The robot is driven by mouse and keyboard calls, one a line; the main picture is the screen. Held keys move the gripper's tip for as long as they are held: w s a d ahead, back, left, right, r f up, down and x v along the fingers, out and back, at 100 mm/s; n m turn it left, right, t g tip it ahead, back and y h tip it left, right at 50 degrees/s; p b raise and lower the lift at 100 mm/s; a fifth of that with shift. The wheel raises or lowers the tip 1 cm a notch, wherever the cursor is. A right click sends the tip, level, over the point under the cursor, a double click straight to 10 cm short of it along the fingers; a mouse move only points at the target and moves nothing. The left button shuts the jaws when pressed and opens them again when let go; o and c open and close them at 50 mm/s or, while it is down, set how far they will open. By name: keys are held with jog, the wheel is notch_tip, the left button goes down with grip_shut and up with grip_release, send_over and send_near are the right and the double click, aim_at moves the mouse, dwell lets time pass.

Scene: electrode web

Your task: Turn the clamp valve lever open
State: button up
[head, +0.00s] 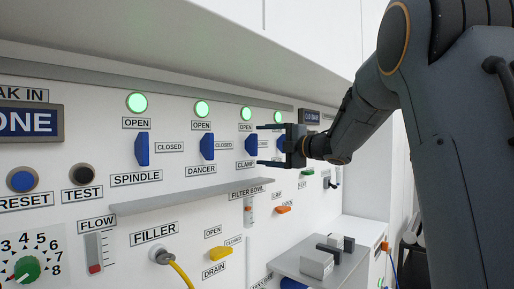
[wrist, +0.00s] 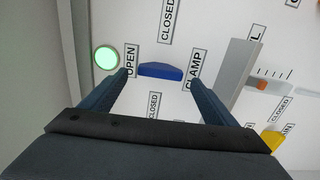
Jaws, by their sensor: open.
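The clamp valve lever (head: 251,145) is a blue handle on the white panel, above the CLAMP label (head: 246,164) and below an OPEN label. It stands upright, in line with OPEN; its CLOSED label is to the side. The green lamp above it (head: 246,114) is lit. My gripper (head: 263,145) is open and empty in front of the lever, one finger above and one below. In the wrist view the lever (wrist: 160,71) lies between the fingertips (wrist: 157,78), with a small gap at each end. I cannot tell how deep the fingers reach around it.
Similar blue levers for DANCER (head: 207,146) and SPINDLE (head: 142,149) stand to the left, also upright under lit green lamps. A grey ledge (head: 190,195) juts out below the levers. A grey shelf (head: 330,270) with blocks is at lower right.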

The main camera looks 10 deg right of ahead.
jog(key=v, duration=0.2)
jog(key=shift+s+d, duration=0.25)
jog(key=shift+s, duration=0.05)
jog(key=s+d+f+m+g+h+p, duration=0.2)
jog(key=s+f+m+h, duration=0.35)
jog(key=f+m, duration=0.45)
jog(key=s+d+f+m+g+h+p, duration=0.1)
jog(key=s+f+m+g+h+p, duration=0.15)
jog(key=s+f+m+h, duration=0.5)
jog(key=s+a+f+m+g+p, duration=0.1)
jog(key=s+a+f+m+g, duration=0.1)
jog(key=s+f, duration=0.4)
jog(key=s+a+f+m+g+y+p, duration=0.1)
jog(key=s+a+f+m+g, duration=0.2)
jog(key=s, duration=1)
jog(key=s+a+f+m+g+y+p, duration=0.1)
jog(key=s+a+f+m+g, duration=0.1)
jog(key=s+f+g, duration=0.3)
jog(key=s+f+m, duration=0.1)
jog(key=s+f, duration=0.3)
jog(key=s, duration=0.1)
jog(key=shift+s+a, duration=0.2)
jog(key=shift+s, duration=0.05)
